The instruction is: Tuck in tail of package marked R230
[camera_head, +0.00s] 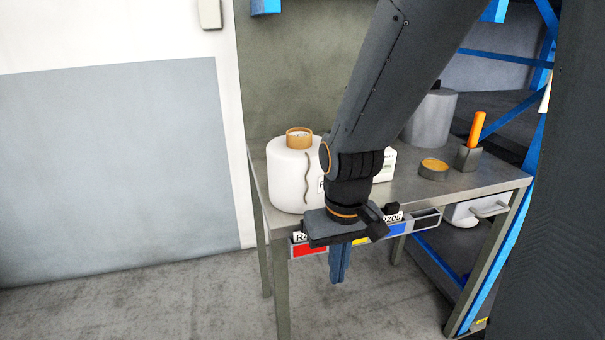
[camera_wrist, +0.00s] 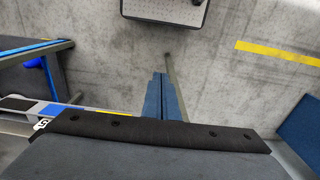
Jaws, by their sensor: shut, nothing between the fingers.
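A white yarn package (camera_head: 288,180) with a tan core (camera_head: 299,138) stands upright on the metal table (camera_head: 460,188). A loose brownish tail (camera_head: 307,178) hangs down its side facing me. A label on the package is mostly hidden behind my arm, so I cannot read its marking. My gripper (camera_head: 339,280) points down in front of the table's front edge, below the tabletop and apart from the package. Its blue fingers are shut and empty. They also show closed together in the wrist view (camera_wrist: 163,82), over bare floor.
A coloured strip with tags (camera_head: 310,250) runs along the table's front edge. A grey cylinder (camera_head: 430,118), a small round tin (camera_head: 434,168) and a holder with an orange-handled tool (camera_head: 468,157) stand right. The floor before the table is clear.

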